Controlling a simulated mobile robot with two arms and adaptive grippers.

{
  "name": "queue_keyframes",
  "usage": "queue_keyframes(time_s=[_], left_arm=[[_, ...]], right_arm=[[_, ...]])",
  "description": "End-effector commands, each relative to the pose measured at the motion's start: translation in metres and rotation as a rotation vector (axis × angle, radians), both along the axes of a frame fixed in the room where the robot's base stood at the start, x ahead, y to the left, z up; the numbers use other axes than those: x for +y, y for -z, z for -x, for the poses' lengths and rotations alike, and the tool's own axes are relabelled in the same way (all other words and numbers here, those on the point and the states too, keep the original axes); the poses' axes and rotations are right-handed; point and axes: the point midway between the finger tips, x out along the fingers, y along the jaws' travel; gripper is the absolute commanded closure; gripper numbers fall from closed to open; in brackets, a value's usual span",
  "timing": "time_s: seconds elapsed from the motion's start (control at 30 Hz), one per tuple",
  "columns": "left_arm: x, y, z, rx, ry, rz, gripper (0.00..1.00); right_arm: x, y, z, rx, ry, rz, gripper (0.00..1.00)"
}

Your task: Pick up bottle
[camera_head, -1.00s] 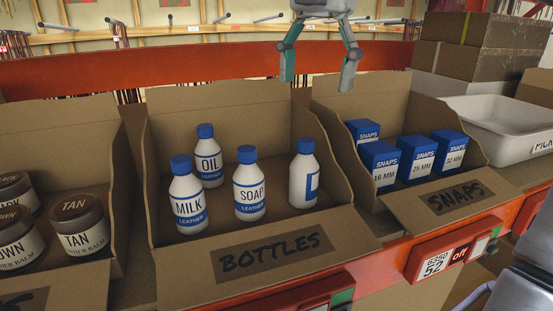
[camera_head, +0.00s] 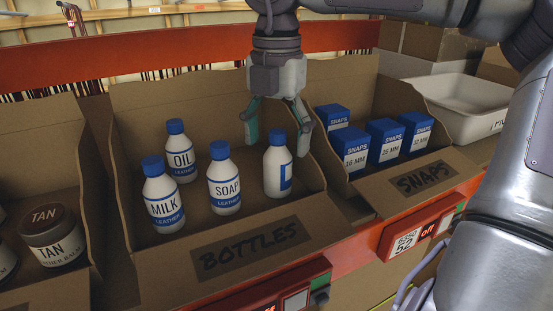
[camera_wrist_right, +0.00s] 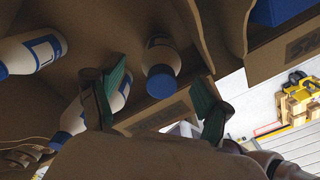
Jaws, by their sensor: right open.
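Several white bottles with blue caps stand upright in the cardboard box marked BOTTLES (camera_head: 130,110). The MILK bottle (camera_head: 162,197) is front left, the OIL bottle (camera_head: 180,152) behind it, and the SOAP bottle (camera_head: 223,180) in the middle. A bottle with its label turned sideways (camera_head: 278,167) stands at the right. My right gripper (camera_head: 277,140) is open over this right bottle, fingers pointing down, apart from it or barely around its cap. In the right wrist view, a blue-capped bottle (camera_wrist_right: 161,68) lies between the green-padded fingers (camera_wrist_right: 158,95). My left gripper is not seen.
A box marked SNAPS (camera_head: 440,150) with several blue cartons (camera_head: 385,142) stands close on the right. A box with brown TAN jars (camera_head: 50,235) is on the left. A white tray (camera_head: 462,100) sits at the back right. Cardboard walls separate the boxes.

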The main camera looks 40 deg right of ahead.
Motion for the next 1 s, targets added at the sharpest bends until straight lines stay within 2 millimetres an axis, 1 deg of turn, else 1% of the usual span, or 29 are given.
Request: queue_keyframes(time_s=[0.03, 0.1, 0.2, 0.43, 0.83, 1.0], left_arm=[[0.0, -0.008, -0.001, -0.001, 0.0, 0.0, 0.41], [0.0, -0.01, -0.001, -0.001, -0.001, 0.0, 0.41], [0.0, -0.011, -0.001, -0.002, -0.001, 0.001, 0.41], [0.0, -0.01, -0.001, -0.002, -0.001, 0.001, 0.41], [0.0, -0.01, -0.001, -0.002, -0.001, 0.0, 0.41], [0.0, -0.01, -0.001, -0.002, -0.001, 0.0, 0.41]], right_arm=[[0.0, 0.005, 0.0, 0.005, -0.002, -0.002, 0.22], [0.0, 0.014, 0.0, 0.004, -0.001, -0.002, 0.22], [0.0, 0.021, 0.0, 0.002, 0.0, -0.002, 0.22], [0.0, 0.023, 0.0, 0.0, 0.001, 0.0, 0.22], [0.0, 0.023, 0.0, 0.0, 0.0, 0.0, 0.89], [0.0, 0.023, 0.0, 0.0, 0.0, 0.0, 0.9]])
